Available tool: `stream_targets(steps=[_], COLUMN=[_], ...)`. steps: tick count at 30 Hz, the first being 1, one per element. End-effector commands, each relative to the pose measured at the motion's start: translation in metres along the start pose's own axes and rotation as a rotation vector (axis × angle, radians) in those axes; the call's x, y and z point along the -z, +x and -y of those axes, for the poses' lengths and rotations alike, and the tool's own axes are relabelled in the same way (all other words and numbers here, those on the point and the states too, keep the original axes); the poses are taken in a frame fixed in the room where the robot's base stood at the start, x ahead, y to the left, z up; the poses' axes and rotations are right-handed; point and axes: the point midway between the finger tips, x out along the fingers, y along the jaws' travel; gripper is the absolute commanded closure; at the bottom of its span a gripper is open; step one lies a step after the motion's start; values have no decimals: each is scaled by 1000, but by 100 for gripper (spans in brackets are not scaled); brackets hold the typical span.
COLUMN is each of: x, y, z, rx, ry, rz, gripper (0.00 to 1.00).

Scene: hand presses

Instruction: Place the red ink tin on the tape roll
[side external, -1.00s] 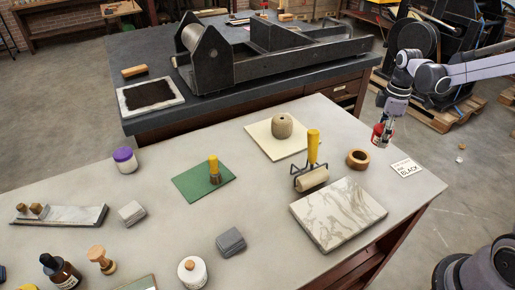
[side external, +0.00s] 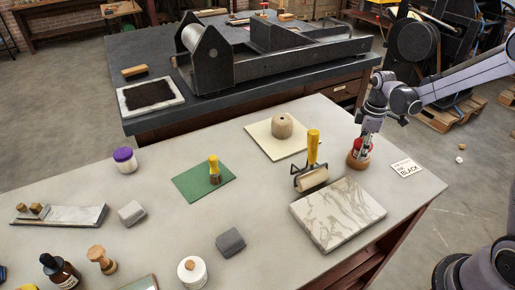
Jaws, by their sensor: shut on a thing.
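The red ink tin (side external: 361,147) is at the right of the table, between the fingers of my gripper (side external: 363,143). My gripper points down and is shut on the tin. The brown tape roll (side external: 358,162) lies flat on the table directly below the tin. The tin appears upright and at or just above the top of the roll; I cannot tell whether they touch. The roll's hole is hidden by the tin.
A brayer with a yellow handle (side external: 312,160) and a marble slab (side external: 338,215) are to the left and front. A round wooden object (side external: 282,127) stands on a cream sheet (side external: 262,139) behind.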

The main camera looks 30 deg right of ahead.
Motion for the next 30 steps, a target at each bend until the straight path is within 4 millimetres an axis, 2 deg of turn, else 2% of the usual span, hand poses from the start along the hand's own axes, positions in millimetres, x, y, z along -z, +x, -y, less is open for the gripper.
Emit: stream_targets(steps=[3,4,6,16,20,23,30], x=[0,0,0,0,0,0,0], y=[2,3,3,2,-5,-18,-63], z=[0,0,0,0,0,0,0], rx=[0,0,0,0,0,0,0], ry=[0,0,0,0,0,0,0], rz=[0,0,0,0,0,0,0], gripper=[91,46,26,26,26,26,26])
